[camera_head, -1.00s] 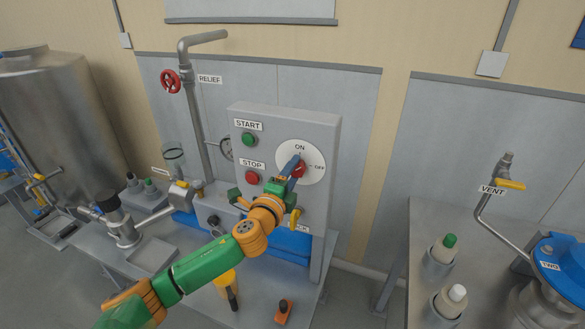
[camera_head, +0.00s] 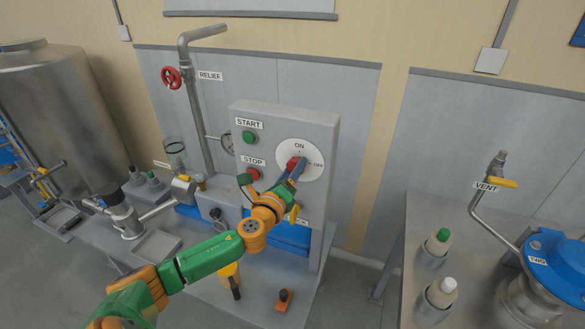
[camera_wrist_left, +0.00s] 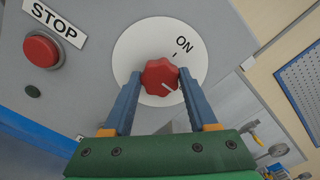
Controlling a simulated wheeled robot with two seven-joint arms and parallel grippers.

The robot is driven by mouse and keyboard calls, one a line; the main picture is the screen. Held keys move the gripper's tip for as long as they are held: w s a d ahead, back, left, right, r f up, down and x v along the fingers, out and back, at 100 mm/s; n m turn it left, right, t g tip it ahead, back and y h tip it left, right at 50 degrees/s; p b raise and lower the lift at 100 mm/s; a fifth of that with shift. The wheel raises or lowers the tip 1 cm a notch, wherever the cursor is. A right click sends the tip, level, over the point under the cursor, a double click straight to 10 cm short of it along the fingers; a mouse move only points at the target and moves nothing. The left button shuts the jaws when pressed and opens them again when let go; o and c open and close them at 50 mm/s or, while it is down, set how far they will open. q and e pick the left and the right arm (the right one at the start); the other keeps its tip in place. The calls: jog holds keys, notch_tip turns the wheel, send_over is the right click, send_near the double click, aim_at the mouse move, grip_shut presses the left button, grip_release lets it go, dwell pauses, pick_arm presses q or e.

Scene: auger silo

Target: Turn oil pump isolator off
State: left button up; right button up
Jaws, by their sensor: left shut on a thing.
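The isolator is a red knob (camera_head: 292,164) on a white round plate (camera_head: 315,172) marked ON at the top and OFF at the right, on the grey control box. In the left wrist view the red knob (camera_wrist_left: 160,75) sits between the two blue fingers of my left gripper (camera_wrist_left: 159,82), which is shut on it. The knob's white mark points to the lower right there, away from the ON tick and towards the side where OFF lies. The OFF word is hidden in that view. In the head view my left gripper (camera_head: 294,168) partly covers the knob.
The green START button (camera_head: 250,137) and red STOP button (camera_head: 253,173) are left of the plate. A yellow handle (camera_head: 295,212) is below my gripper. A relief pipe with a red wheel (camera_head: 171,77) stands at the back left. A VENT pipe is at the right.

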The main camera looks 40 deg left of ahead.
pick_arm(q)
jog(key=shift+f+m, duration=0.2)
jog(key=shift+m, duration=0.1)
jog(key=o, duration=1.4)
jog(key=shift+r, duration=0.1)
jog(key=b+v, duration=0.1)
jog(key=v, duration=0.6)
jog(key=shift+s, duration=0.1)
